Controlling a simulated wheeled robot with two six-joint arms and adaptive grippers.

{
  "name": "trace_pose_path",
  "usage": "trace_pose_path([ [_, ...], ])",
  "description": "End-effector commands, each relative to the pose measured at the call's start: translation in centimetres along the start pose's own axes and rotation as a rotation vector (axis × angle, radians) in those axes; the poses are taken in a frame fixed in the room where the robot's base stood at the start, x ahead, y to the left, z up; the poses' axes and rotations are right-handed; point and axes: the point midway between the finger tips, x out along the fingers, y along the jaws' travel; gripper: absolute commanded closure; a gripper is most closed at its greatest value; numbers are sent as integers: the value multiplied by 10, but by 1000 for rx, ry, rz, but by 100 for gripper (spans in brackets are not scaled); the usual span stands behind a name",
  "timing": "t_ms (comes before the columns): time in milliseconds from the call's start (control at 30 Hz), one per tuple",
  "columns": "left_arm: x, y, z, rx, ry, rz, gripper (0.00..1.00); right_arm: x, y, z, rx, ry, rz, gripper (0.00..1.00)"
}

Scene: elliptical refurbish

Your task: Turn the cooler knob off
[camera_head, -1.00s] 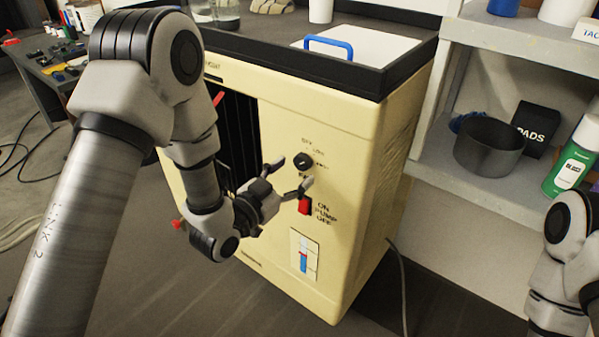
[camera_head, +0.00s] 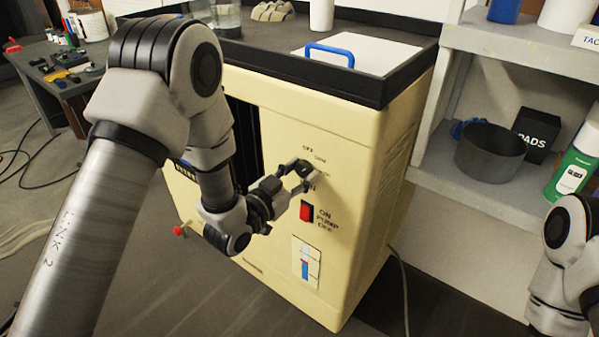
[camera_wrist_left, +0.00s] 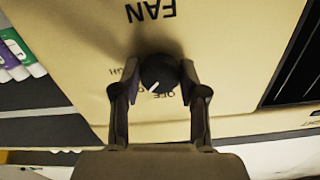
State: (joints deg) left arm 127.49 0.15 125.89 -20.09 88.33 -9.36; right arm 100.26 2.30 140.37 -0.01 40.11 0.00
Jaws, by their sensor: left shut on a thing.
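The cooler (camera_head: 345,140) is a cream cabinet with a dark tray top. Its black round knob (camera_wrist_left: 159,72) sits between the FAN, HIGH and OFF labels, which appear upside down in the left wrist view. A white mark on the knob points down and left there, beside the OFF label, at a partly hidden label. My left gripper (camera_head: 307,172) is shut on the knob, and its fingers (camera_wrist_left: 159,82) flank it on both sides. In the head view the fingers mostly hide the knob. My right gripper is out of view; only part of that arm shows.
A red pump switch (camera_head: 306,211) sits just below the knob, with a gauge panel (camera_head: 305,262) under it. A blue handle (camera_head: 330,50) stands on the cooler's top. A shelf at right holds a dark pot (camera_head: 490,152) and a green bottle (camera_head: 573,170).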

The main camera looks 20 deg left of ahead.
Motion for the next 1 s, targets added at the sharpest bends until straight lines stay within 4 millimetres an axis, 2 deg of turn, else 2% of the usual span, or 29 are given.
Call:
trace_pose_path([
  [267,1,-1,-3,-129,7,-1,92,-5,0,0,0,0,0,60],
  [700,1,-2,-4,-495,8,-1,92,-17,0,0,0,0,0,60],
  [1000,1,-2,-4,-689,11,-1,92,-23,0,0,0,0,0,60],
])
